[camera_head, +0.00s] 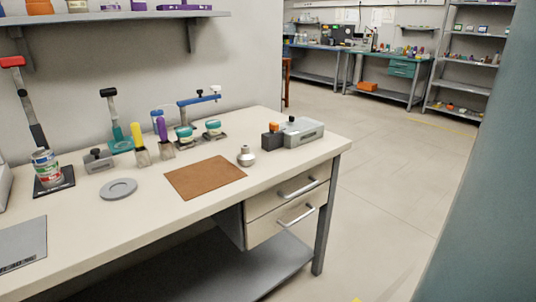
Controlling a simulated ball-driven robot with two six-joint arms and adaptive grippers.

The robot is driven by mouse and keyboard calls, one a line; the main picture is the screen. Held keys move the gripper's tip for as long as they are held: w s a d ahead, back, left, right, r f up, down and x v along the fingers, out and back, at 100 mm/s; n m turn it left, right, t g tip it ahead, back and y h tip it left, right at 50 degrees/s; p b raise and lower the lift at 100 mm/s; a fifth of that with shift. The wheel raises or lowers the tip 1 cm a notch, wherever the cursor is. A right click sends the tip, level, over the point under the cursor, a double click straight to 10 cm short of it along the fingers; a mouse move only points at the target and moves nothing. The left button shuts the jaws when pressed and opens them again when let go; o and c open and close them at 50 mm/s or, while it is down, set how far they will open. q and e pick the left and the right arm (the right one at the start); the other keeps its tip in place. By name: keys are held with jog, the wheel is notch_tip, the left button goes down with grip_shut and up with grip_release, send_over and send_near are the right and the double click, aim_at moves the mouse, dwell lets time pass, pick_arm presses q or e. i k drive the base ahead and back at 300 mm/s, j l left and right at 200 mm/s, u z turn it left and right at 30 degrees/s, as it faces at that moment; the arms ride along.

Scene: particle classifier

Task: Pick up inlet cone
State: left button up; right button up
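A small silvery metal piece with a wide round lower part and a narrow neck, which looks like the inlet cone (246,157), stands upright on the workbench (215,215). Neither of my grippers is in view.
A grey metal box (303,132) stands right of the cone. Brushes with yellow (139,142) and purple handles, a grey round dish (118,189) and a can (44,167) are further left. Two drawers (289,205) are under the bench. Floor is open to the right.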

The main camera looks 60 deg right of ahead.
aim_at(246, 157)
jog(key=z, duration=1.7)
